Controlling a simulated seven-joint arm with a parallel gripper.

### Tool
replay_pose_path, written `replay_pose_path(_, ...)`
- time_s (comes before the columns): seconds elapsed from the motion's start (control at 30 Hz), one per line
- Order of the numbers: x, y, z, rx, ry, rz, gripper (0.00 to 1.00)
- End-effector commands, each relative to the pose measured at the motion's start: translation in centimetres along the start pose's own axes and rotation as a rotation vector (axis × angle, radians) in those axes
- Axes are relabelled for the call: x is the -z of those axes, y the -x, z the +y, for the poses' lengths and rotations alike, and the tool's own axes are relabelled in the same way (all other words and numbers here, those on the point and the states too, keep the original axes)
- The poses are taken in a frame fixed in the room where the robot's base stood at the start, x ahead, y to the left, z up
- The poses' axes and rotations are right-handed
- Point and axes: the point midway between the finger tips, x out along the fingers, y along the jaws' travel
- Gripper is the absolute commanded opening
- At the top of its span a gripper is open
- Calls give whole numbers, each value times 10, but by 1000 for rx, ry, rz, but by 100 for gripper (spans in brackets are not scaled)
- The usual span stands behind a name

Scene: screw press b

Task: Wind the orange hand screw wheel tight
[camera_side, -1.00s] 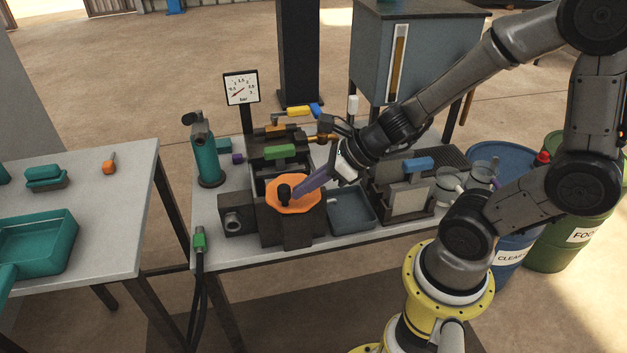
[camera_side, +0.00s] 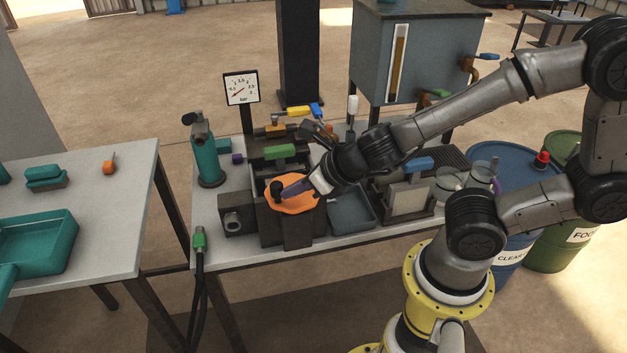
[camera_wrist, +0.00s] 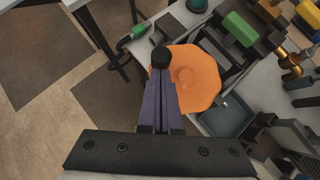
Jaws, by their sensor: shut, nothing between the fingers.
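The orange hand screw wheel (camera_side: 292,204) lies flat on top of the dark press block (camera_side: 297,232) at the front of the workbench. A black knob (camera_side: 276,188) stands up from its rim, on the left in the side view. In the wrist view the wheel (camera_wrist: 190,78) shows right of the fingers, with the knob (camera_wrist: 161,58) just beyond their tips. My gripper (camera_side: 286,192) has purple fingers, shut and empty, low over the wheel, with the tips at or very near the knob. I cannot tell whether they touch it. The fingers (camera_wrist: 160,85) hide part of the wheel's left side.
A grey-blue tray (camera_side: 351,210) sits right of the press. A green-handled device (camera_side: 279,151) stands behind it, and a teal cylinder (camera_side: 205,155) to the left. A pressure gauge (camera_side: 241,88) rises at the back. A side table with a teal tray (camera_side: 38,243) is at the left.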

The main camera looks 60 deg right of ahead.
Motion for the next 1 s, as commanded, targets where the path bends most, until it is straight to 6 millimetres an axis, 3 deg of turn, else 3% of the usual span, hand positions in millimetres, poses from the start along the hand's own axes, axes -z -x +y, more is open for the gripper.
replay_pose_path(0.7,-17,-18,10,349,-342,0,0)
replay_pose_path(1.0,-21,-21,10,344,-342,0,0)
